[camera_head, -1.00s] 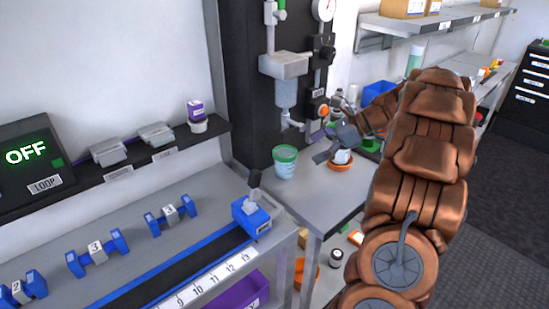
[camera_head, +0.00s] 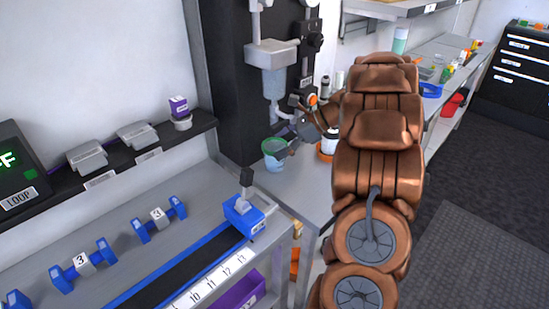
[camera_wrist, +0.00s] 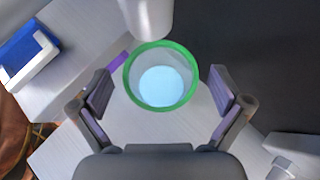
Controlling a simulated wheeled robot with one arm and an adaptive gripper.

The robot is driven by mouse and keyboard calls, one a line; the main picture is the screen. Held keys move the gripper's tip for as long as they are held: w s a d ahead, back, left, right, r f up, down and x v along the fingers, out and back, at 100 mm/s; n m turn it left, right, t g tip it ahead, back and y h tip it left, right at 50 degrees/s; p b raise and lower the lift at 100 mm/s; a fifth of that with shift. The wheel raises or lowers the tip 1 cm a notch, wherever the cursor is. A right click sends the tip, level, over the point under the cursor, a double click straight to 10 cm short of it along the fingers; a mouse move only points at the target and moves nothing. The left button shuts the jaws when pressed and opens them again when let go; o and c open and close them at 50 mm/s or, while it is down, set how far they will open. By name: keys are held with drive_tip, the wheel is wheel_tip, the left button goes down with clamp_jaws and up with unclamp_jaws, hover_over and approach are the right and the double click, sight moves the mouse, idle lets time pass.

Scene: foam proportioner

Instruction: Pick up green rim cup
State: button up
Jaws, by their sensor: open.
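The green rim cup (camera_head: 273,152) is a clear cup with a green rim and pale blue contents. It stands on the grey bench at the foot of the dark machine column. In the wrist view the cup (camera_wrist: 161,77) is seen from above, upright, a little beyond and between my two open fingers. My gripper (camera_wrist: 161,97) is open, with a finger on each side and a gap to the cup on both sides. In the head view my gripper (camera_head: 287,146) is at the cup's right side, and part of it overlaps the cup. Whether they touch cannot be told there.
A clear dispenser (camera_head: 274,82) hangs above the cup; a pale nozzle (camera_wrist: 147,16) shows close beyond the rim. A white bottle in an orange dish (camera_head: 328,145) stands right of my gripper. A blue lever block (camera_head: 243,213) sits on the front left bench.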

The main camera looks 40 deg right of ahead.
drive_tip(key=shift+w+a+f, duration=0.35)
drive_tip(key=shift+c, duration=0.3)
drive_tip(key=c, duration=1.3)
drive_tip(key=shift+o, duration=0.2)
drive_tip(key=shift+r, duration=0.1)
